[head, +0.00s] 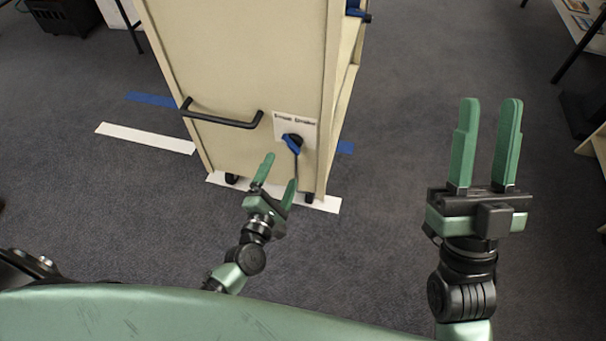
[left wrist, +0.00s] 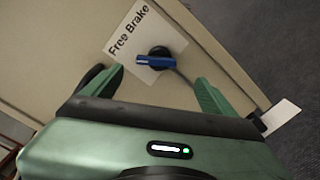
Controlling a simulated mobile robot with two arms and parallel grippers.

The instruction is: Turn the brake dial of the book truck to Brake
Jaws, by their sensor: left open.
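The book truck (head: 245,65) is a cream cart with its end panel towards me. Its brake dial (head: 292,143) is a black knob with a blue bar, low on the right of that panel. In the left wrist view the dial (left wrist: 156,61) sits on a white label (left wrist: 174,42) reading "Free Brake". The bar is slanted to the words, one end towards the "Free" side. My left gripper (head: 279,170) is open and empty just in front of and below the dial, apparently not touching it. My right gripper (head: 490,105) is open and empty, well to the right.
A black handle (head: 222,121) sticks out of the panel left of the dial. White tape (head: 145,138) and blue tape (head: 152,100) mark the carpet around the truck. The carpet between the truck and the right gripper is clear. Furniture stands at the far right edge.

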